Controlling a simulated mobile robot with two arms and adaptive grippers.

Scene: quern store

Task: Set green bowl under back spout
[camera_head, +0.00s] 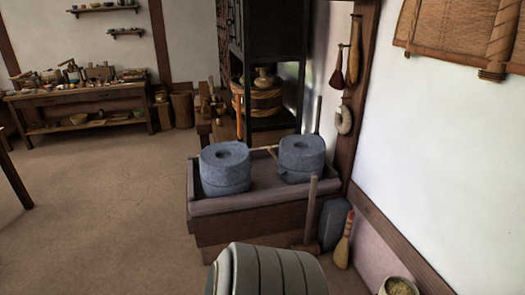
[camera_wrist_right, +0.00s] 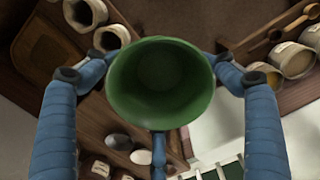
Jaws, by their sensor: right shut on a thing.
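The green bowl (camera_wrist_right: 160,85) is in the right wrist view, its round open side facing the camera and its inside looking empty. My right gripper (camera_wrist_right: 160,62) is shut on it, with blue fingers at its left, right and lower edge. In the head view two grey stone querns stand in a wooden trough, a left one (camera_head: 224,168) and a right one (camera_head: 301,158). I cannot make out a spout on either quern. My left gripper is in neither view, and my right gripper and the held bowl do not show in the head view.
The wooden trough (camera_head: 250,203) stands by the right wall, with an upright post and a brush (camera_head: 343,240) at its front right. A dark cabinet (camera_head: 275,35) is behind. A cluttered workbench (camera_head: 80,92) is far left. The floor (camera_head: 95,205) left of the trough is clear.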

